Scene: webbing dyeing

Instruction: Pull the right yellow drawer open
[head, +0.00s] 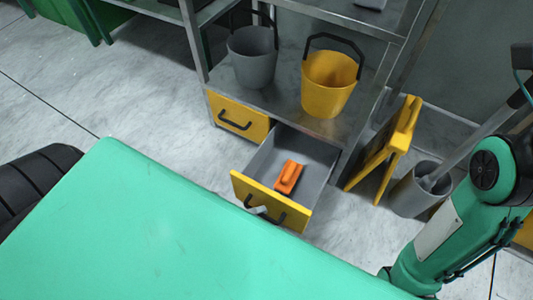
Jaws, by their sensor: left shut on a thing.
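The right yellow drawer (242,188) is pulled out from the metal shelf unit, and its grey inside shows. An orange block-like item (288,177) lies in it. The drawer has a dark handle (278,217) on its yellow front. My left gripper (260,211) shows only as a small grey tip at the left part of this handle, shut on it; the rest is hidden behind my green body. My right gripper is out of view; only a green link of my right arm shows at the right.
The left yellow drawer (237,118) is closed. A grey bucket (254,65) and a yellow bucket (327,85) stand on the shelf above. A yellow folding stand (385,150) and a grey bin (412,192) stand right of the drawer.

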